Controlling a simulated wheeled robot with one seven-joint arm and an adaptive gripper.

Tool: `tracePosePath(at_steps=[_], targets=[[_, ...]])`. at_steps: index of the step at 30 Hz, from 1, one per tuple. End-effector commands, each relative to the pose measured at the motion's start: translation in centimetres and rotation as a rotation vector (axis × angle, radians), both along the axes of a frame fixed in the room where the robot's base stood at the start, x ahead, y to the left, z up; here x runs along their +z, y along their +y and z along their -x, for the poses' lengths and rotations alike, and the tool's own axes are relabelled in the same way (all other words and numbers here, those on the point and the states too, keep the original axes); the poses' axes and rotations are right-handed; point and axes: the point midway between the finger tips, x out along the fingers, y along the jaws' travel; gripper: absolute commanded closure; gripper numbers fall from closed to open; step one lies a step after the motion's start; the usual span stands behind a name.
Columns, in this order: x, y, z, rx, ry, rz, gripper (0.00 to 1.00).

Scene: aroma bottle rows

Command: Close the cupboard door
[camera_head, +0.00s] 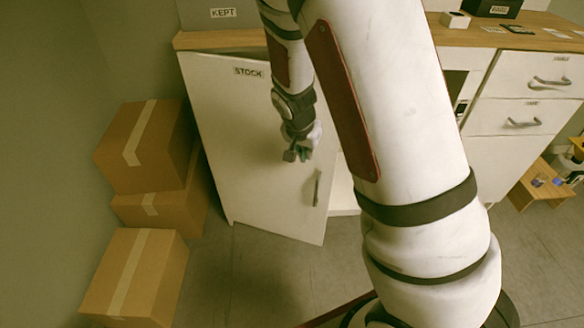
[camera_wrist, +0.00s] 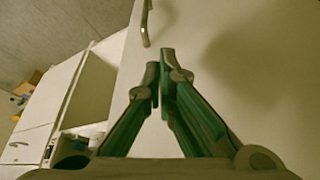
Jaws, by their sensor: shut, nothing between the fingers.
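The white cupboard door (camera_head: 235,140), labelled STOCK, stands partly open, hinged at its left, with its right edge swung out from the cabinet. Its grey handle (camera_head: 317,188) is near the lower right edge. The handle also shows at the top of the wrist view (camera_wrist: 146,22). My gripper (camera_head: 291,155) is shut and empty, in front of the door's outer face, up and left of the handle. In the wrist view its fingertips (camera_wrist: 160,68) meet just below the handle, over the door face. I cannot tell whether they touch the door. My arm hides part of the opening.
Several cardboard boxes (camera_head: 145,147) stand on the floor left of the door. The wooden counter (camera_head: 465,36) runs above the cupboard. White drawers (camera_head: 525,82) are at the right, with a small wooden stool (camera_head: 540,185) beyond. The floor before the door (camera_head: 255,275) is clear.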

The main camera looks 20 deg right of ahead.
Motion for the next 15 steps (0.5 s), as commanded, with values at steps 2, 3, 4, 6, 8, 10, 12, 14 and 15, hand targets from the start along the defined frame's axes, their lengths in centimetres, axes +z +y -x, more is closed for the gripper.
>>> tracePosePath(at_steps=[2, 3, 4, 6, 8, 10, 12, 14, 15], targets=[[-0.1, -1.6, -1.1, 0.032, -0.002, -0.002, 1.00], [0.0, -2.3, -1.7, 0.052, -0.003, -0.001, 1.00], [0.0, -2.8, -2.1, 0.068, -0.003, -0.001, 1.00], [0.0, -3.8, -3.1, 0.104, -0.002, -0.001, 1.00], [0.0, -4.7, -4.0, 0.135, -0.001, -0.001, 1.00], [0.0, -5.8, -5.1, 0.172, -0.002, -0.001, 1.00], [0.0, -6.7, -6.2, 0.210, -0.002, -0.001, 1.00], [0.0, -7.5, -7.2, 0.240, -0.001, -0.002, 1.00], [0.0, -7.9, -7.8, 0.260, -0.001, -0.001, 1.00]])
